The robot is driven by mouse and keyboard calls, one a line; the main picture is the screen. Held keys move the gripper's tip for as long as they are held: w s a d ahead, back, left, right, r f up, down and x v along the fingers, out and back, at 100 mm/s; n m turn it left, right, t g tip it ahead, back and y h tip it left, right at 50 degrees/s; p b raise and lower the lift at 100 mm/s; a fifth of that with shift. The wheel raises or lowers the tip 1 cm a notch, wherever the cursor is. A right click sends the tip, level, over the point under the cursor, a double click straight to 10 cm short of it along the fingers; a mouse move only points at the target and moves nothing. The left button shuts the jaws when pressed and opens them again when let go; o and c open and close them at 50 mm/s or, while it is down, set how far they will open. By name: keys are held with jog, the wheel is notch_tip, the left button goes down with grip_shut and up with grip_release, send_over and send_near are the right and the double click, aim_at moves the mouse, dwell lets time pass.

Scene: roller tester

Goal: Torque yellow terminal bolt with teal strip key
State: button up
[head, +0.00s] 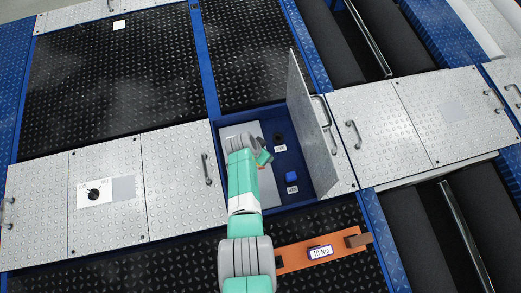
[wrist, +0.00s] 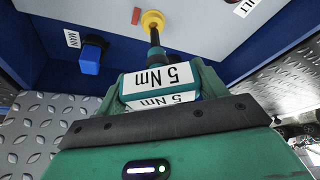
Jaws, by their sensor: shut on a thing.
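My gripper (wrist: 160,88) is shut on a teal key (wrist: 155,79) marked "5 Nm". The key's dark shaft points at the yellow bolt (wrist: 152,19), and its tip appears to meet the bolt head; full seating cannot be told. The bolt stands on a grey panel beside a small red strip (wrist: 136,15). In the head view my gripper (head: 262,150) is down inside the open blue compartment, over the grey panel (head: 240,131), with the key (head: 264,158) partly showing. My wrist mostly hides the bolt there.
The raised hatch lid (head: 311,120) stands at the compartment's right side. A blue knob (head: 291,176) labelled MAIN and a black fitting (head: 279,138) are close by. An orange holder (head: 293,255) with a "10 Nm" key (head: 320,252) lies in front. Blue compartment walls surround my gripper.

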jog(key=shift+f, duration=0.15)
jog(key=shift+f, duration=0.5)
jog(key=shift+f+b, duration=0.3)
dwell(0.3)
jog(key=shift+r+m, duration=0.1)
jog(key=shift+m, duration=0.5)
jog(key=shift+n, duration=0.3)
jog(key=shift+r, duration=0.1)
jog(key=shift+r+p, duration=1.35)
jog(key=shift+p, duration=0.15)
